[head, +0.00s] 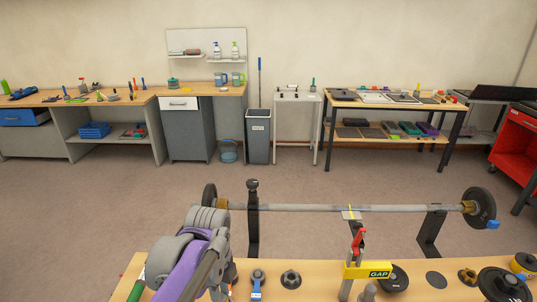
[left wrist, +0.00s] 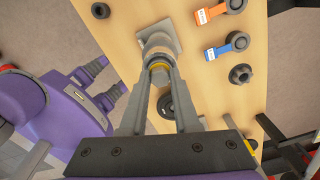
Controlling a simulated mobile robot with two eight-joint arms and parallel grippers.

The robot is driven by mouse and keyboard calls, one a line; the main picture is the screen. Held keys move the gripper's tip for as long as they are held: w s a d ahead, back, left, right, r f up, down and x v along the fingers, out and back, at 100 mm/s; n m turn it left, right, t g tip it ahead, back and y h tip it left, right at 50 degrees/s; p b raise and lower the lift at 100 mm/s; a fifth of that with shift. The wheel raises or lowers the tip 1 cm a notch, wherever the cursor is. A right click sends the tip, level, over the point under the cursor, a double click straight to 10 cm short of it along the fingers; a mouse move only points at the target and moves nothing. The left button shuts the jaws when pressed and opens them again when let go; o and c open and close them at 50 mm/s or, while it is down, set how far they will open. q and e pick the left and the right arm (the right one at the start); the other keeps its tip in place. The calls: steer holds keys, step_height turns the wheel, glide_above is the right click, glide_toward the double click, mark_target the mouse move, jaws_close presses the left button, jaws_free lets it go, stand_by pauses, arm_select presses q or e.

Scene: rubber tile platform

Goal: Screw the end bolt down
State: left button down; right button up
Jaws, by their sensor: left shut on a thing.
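In the left wrist view my left gripper (left wrist: 158,72) is shut on a grey cylindrical part (left wrist: 158,44) with a yellow band between the fingertips. It looks upright, over a square grey plate (left wrist: 167,28) on the wooden bench. I cannot tell whether this part is the end bolt, or how far any thread is in. In the head view my left arm hides these fingertips. My right gripper (left wrist: 100,84) appears at the left of the wrist view, its fingers apart and empty. A dark flanged nut-like part (head: 290,279) lies on the bench, also in the wrist view (left wrist: 240,73).
A blue-tagged part (head: 257,283) lies beside the nut-like part. An orange-tagged part (left wrist: 210,14) lies farther along. A barbell (head: 310,208) rests on black stands behind the bench. A yellow GAP sign (head: 367,271), red-handled clamp (head: 358,243) and black discs (head: 394,278) are on the right.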

arm_select(q)
steer(key=shift+s+f+m, duration=0.1)
steer(key=shift+f+m, duration=0.1)
steer(key=shift+m, duration=0.1)
steer(key=shift+r, duration=0.15)
steer(key=m, duration=0.6)
steer(key=shift+m, duration=0.4)
steer(key=m, duration=0.6)
steer(key=shift+m, duration=0.3)
steer(key=c, duration=0.8)
jaws_free()
steer(key=shift+c, duration=0.2)
steer(key=shift+o, duration=1.1)
steer(key=shift+a, duration=0.1)
